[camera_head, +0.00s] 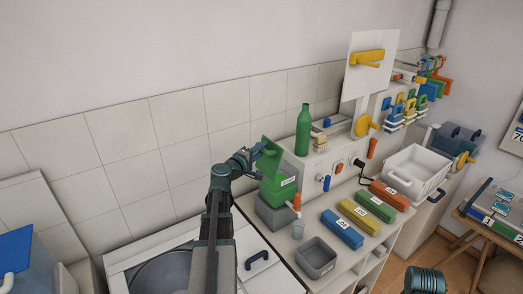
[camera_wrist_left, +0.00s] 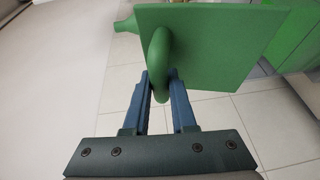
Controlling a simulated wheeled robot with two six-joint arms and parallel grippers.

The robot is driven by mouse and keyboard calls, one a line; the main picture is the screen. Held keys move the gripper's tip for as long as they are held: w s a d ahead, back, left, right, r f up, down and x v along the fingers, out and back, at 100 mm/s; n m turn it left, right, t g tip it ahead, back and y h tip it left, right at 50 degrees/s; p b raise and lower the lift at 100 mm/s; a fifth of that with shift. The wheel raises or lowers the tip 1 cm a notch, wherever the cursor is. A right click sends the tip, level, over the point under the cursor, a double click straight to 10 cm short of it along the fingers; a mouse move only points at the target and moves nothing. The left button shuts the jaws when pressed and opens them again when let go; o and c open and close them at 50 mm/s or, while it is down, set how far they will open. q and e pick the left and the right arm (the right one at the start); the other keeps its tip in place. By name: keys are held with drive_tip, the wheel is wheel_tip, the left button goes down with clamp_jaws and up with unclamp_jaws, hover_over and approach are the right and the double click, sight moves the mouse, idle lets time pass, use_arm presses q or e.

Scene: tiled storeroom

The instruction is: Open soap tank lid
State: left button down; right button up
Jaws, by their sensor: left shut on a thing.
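The green soap tank (camera_head: 281,193) stands on the counter by the tiled wall, with a white label on its front. Its green lid (camera_head: 268,160) is raised and tilted steeply above the tank. My left gripper (camera_head: 256,151) is at the lid's upper left side. In the left wrist view, the lid is a flat green plate (camera_wrist_left: 215,45) with a curved green handle (camera_wrist_left: 159,62). The left fingers (camera_wrist_left: 160,85) are shut on this handle. The tank's inside is hidden. Part of my right arm shows at the lower right of the head view, but its gripper does not.
A green bottle (camera_head: 303,135) stands behind the tank. An orange-tipped spout (camera_head: 296,202) and a small cup (camera_head: 298,229) are at its front right. A grey bin (camera_head: 316,257), several coloured boxes and a white basket (camera_head: 413,170) fill the counter rightward. A sink (camera_head: 170,272) lies front left.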

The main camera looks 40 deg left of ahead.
use_arm(q)
drive_tip(key=s+b, duration=0.1)
drive_tip(key=b, duration=0.1)
drive_tip(key=s+a+f+t+b, duration=0.1)
drive_tip(key=s, duration=0.1)
drive_tip(key=s+n+t+b, duration=0.1)
drive_tip(key=s+b, duration=0.1)
drive_tip(key=shift+a+f+b, duration=0.2)
drive_tip(key=shift+f+b, duration=0.15)
drive_tip(key=shift+f, duration=0.05)
drive_tip(key=c, duration=0.7)
unclamp_jaws()
drive_tip(key=shift+w, duration=0.15)
drive_tip(key=shift+c, duration=0.2)
drive_tip(key=s+d+f+b, duration=0.1)
drive_tip(key=s, duration=1.2)
drive_tip(key=shift+s+d+f+b, duration=0.15)
drive_tip(key=shift+s+f+b, duration=0.25)
